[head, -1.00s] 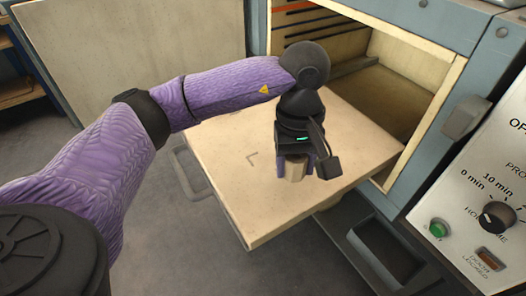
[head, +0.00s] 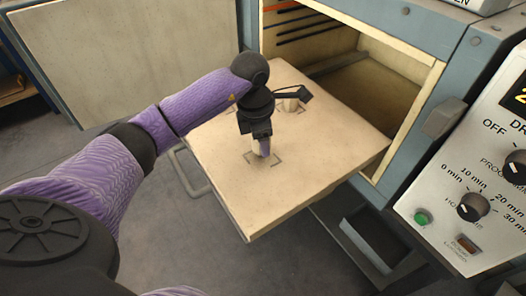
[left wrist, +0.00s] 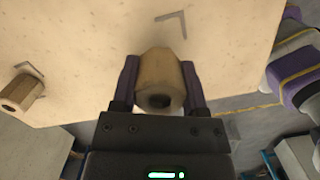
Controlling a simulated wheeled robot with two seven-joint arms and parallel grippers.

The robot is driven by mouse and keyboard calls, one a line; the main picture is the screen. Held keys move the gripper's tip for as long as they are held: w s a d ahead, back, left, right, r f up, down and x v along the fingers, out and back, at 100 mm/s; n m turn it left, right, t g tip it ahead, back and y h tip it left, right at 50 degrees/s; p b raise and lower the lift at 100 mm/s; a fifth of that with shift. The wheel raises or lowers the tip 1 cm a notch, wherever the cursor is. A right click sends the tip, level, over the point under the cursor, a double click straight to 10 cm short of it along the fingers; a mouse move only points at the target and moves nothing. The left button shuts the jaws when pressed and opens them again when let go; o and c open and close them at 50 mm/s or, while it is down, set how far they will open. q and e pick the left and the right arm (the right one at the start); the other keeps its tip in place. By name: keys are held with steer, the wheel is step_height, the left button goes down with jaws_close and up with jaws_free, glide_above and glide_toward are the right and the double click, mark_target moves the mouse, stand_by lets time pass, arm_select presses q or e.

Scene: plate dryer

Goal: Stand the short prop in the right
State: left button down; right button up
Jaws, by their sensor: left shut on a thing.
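My left gripper (head: 262,150) is shut on a pale wooden hexagonal prop (left wrist: 157,72) with a hole in its end. It holds the prop upright over the cream board (head: 225,185), within corner marks on the board. In the head view the prop is mostly hidden by the fingers, and I cannot tell whether it touches the board. A second similar prop (head: 291,104) stands at another set of marks farther back; it also shows in the left wrist view at the left (left wrist: 22,90). Which prop is the shorter is unclear. My right gripper is out of view.
The board sticks out of the open dryer chamber (head: 385,92). A large panel (head: 120,60) stands at the back left. The control panel (head: 470,190) with knobs is at the right. A grey handle (head: 185,170) juts out left of the board. The board's front part is clear.

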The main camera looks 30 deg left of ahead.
arm_select(q)
step_height(320, 180, down, 3)
steer(key=shift+f+b, duration=0.15)
steer(key=shift+b, duration=0.35)
steer(key=c, duration=0.5)
jaws_free()
steer(key=shift+c, duration=0.2)
steer(key=o, duration=0.4)
steer(key=shift+o, duration=0.2)
steer(key=r+p, duration=0.1)
steer(key=r, duration=0.2)
steer(key=r+p, duration=0.1)
steer(key=r, duration=0.3)
steer(key=s+a+r+p, duration=0.1)
steer(key=r+p, duration=0.1)
steer(key=r, duration=0.2)
steer(key=shift+r, duration=0.7)
steer(key=shift+f, duration=0.1)
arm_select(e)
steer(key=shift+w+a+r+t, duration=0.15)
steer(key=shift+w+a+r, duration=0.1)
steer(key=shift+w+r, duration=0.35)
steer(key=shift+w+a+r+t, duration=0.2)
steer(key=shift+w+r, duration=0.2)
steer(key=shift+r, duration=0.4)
